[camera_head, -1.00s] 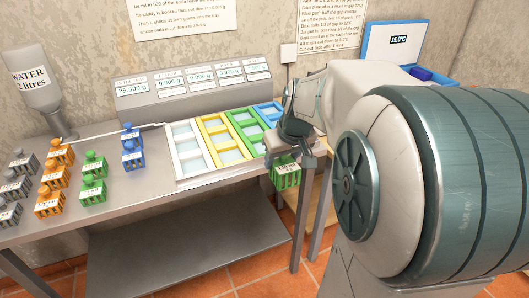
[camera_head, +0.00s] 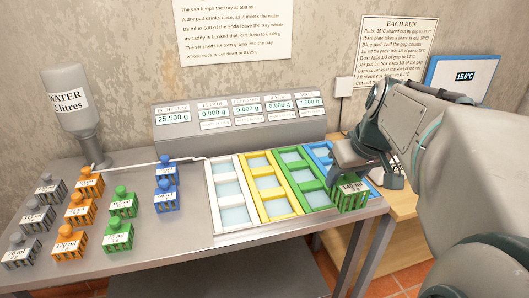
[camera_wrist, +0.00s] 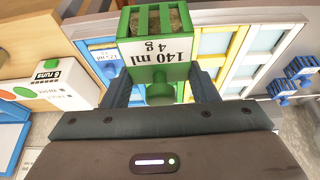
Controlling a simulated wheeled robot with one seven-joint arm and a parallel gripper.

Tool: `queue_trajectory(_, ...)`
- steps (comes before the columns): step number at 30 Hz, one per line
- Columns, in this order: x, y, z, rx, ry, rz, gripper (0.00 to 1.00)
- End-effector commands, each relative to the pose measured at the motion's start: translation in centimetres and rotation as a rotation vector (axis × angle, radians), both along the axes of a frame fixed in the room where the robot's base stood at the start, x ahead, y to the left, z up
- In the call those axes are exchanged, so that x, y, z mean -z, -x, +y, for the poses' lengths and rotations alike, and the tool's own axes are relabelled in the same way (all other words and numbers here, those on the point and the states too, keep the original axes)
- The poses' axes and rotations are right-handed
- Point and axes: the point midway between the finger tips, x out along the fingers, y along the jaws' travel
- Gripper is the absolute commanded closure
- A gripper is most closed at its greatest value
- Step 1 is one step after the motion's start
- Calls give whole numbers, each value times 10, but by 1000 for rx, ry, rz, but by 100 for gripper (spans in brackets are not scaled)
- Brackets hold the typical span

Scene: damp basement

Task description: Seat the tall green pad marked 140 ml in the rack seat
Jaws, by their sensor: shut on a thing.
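The tall green pad (camera_head: 350,192), marked 140 ml and 4 g, hangs upright in my gripper (camera_head: 362,165) near the table's right front corner. The wrist view shows the pad (camera_wrist: 158,48) with its knob between the two fingers (camera_wrist: 160,92), which are shut on it. In the head view the pad is in front of the near ends of the green frame (camera_head: 296,163) and the blue frame (camera_head: 318,150). I cannot tell its height above them. The green frame's visible compartments look empty. I cannot read which frame is the rack.
White (camera_head: 214,192) and yellow (camera_head: 256,182) frames stand left of the green one. Orange (camera_head: 78,207), grey, green and blue pads stand on the table's left. A grey readout box (camera_head: 240,128) stands behind. A wooden bench (camera_head: 385,232) is at right.

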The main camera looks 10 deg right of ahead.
Motion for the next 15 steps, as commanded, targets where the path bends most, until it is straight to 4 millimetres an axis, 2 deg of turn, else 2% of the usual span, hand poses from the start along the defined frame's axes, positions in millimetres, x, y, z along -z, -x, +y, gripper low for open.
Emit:
queue_trajectory(5, 9, -15, 2, -7, -1, 2, 68)
queue_trajectory(15, 52, -86, 9, -19, -2, 4, 68)
